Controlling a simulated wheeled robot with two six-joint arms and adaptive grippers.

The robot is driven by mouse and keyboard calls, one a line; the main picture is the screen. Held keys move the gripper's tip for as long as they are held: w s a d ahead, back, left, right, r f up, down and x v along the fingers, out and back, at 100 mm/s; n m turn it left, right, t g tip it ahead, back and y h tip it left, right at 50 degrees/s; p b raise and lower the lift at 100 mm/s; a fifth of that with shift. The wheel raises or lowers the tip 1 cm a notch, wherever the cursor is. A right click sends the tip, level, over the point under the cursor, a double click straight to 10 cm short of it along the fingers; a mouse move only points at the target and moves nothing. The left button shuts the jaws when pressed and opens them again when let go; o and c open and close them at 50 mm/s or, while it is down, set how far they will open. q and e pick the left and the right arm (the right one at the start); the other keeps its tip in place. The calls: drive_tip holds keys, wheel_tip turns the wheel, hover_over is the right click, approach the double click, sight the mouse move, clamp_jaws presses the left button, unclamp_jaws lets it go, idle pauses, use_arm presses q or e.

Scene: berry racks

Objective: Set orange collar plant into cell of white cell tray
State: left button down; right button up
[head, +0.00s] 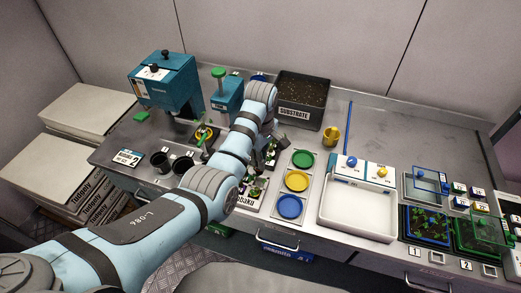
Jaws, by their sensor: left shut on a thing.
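My left arm reaches in from the lower left across the bench. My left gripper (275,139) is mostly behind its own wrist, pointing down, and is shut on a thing. Green leaves and dark pot-like shapes show close to it, but I cannot tell what it holds. A small plant with an orange-yellow ring (203,134) stands to the left of the wrist, in front of the teal machines. A white tray with small plants (250,208) lies partly hidden beneath the arm; its cells are hard to make out. My right gripper is not in view.
Two black pots (181,165) stand left of the arm. A substrate box (303,102) is at the back. Green, yellow and blue discs (297,181) lie in a rack beside a large white bin (357,220). Seedling trays (428,226) fill the right.

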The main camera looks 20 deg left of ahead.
sight(260, 173)
use_arm(q)
drive_tip(key=shift+s+f+b, duration=0.1)
drive_tip(key=shift+f+b, duration=1.55)
drive_tip(key=shift+f, duration=1.85)
drive_tip(key=shift+a, duration=0.1)
drive_tip(key=c, duration=1.6)
unclamp_jaws()
drive_tip(key=shift+r, duration=0.1)
wheel_tip(260, 173, up, 3)
drive_tip(key=p, duration=0.3)
drive_tip(key=shift+f, duration=0.2)
drive_tip(key=shift+r, duration=3.15)
